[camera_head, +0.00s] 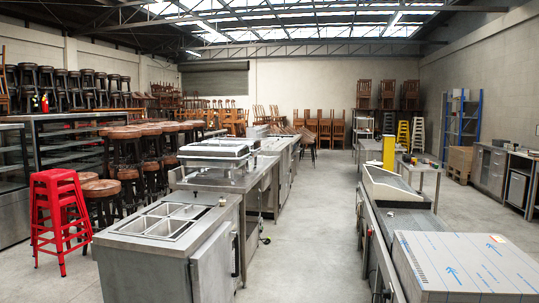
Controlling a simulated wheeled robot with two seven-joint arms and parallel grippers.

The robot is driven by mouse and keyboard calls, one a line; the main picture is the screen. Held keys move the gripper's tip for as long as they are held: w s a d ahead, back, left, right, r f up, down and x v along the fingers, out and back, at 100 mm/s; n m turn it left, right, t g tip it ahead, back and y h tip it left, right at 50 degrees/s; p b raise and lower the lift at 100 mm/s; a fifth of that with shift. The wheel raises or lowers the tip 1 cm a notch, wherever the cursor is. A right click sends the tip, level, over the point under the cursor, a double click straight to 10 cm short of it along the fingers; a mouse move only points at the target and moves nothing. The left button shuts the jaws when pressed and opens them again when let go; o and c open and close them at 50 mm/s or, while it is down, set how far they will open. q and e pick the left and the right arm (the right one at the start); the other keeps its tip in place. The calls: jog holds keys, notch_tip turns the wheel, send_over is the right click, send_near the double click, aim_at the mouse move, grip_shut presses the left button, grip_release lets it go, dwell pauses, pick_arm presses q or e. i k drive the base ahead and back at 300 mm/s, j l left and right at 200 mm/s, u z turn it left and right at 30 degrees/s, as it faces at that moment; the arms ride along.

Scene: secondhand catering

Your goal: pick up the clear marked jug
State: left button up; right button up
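I cannot make out a clear marked jug anywhere in the head view. Some small items stand on a far steel table (418,167) at the right, too small to tell apart. Neither of my grippers nor my arms shows in this view.
A steel counter with inset pans (128,229) stands at the left front, with more counters behind it. Red stacked stools (60,215) stand at the far left. A large film-covered box (470,262) fills the right front. A clear concrete aisle (305,235) runs down the middle.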

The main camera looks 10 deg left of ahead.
aim_at(268, 150)
jog(key=i, duration=9.15)
jog(key=i+u, duration=0.25)
jog(key=i, duration=0.3)
jog(key=i+l+u, duration=0.2)
jog(key=i, duration=0.3)
jog(key=i+l+u, duration=0.1)
jog(key=i+u, duration=0.15)
jog(key=i, duration=0.3)
jog(key=i+l+u, duration=0.2)
jog(key=i, duration=0.3)
jog(key=l, duration=0.1)
